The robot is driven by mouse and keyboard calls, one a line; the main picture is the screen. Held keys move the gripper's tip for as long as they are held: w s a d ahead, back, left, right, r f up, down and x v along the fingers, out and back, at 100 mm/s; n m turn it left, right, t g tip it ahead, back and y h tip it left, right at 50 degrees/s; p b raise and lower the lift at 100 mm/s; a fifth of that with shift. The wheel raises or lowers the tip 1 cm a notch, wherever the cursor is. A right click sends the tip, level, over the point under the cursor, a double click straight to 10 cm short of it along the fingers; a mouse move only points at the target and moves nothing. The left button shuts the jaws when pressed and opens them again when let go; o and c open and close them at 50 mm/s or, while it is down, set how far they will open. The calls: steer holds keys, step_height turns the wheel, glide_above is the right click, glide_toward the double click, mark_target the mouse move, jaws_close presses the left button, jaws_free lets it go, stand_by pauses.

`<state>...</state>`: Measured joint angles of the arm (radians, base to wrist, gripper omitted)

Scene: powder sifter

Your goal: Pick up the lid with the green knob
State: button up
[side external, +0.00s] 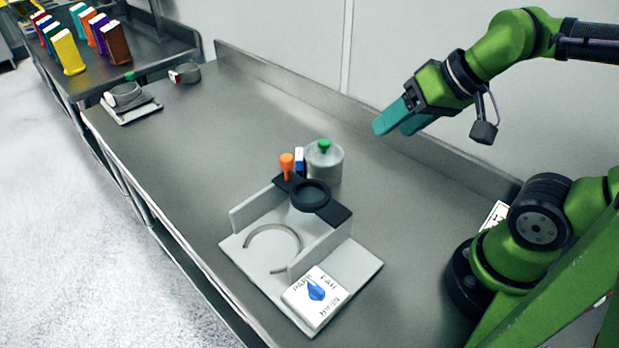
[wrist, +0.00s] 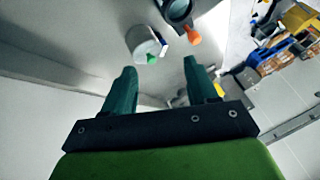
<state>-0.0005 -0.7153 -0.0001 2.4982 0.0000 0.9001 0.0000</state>
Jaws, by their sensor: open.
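The lid with the green knob (side external: 324,147) sits on top of a grey cylindrical container (side external: 327,167) on the steel table. In the wrist view the container (wrist: 143,40) and the green knob (wrist: 152,59) show ahead of the fingers, left of centre. My gripper (side external: 392,121) is open and empty, with teal fingers, raised above the table to the right of the lid. The fingers also show apart in the wrist view (wrist: 158,75). Nothing is between them.
A grey sifter stand (side external: 237,238) with a dark ring (side external: 311,195) and a white dial box (side external: 315,297) is in front of the container. An orange-handled tool (side external: 287,165) stands just left of the container. A scale (side external: 132,108) and coloured boxes (side external: 67,52) are far left. The table's middle is clear.

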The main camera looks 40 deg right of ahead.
mark_target(324, 142)
steer(key=w+d+r+n+g+h, duration=0.15)
steer(key=w+g, duration=0.25)
steer(key=w, duration=0.6)
steer(key=w+d+n+g+h, duration=0.1)
steer(key=w+d+n+g, duration=0.15)
steer(key=w, duration=0.75)
steer(key=shift+g+y, duration=0.25)
steer(key=f, duration=1.7)
steer(key=shift+s+a, duration=0.35)
steer(key=shift+s, duration=0.05)
jaws_close()
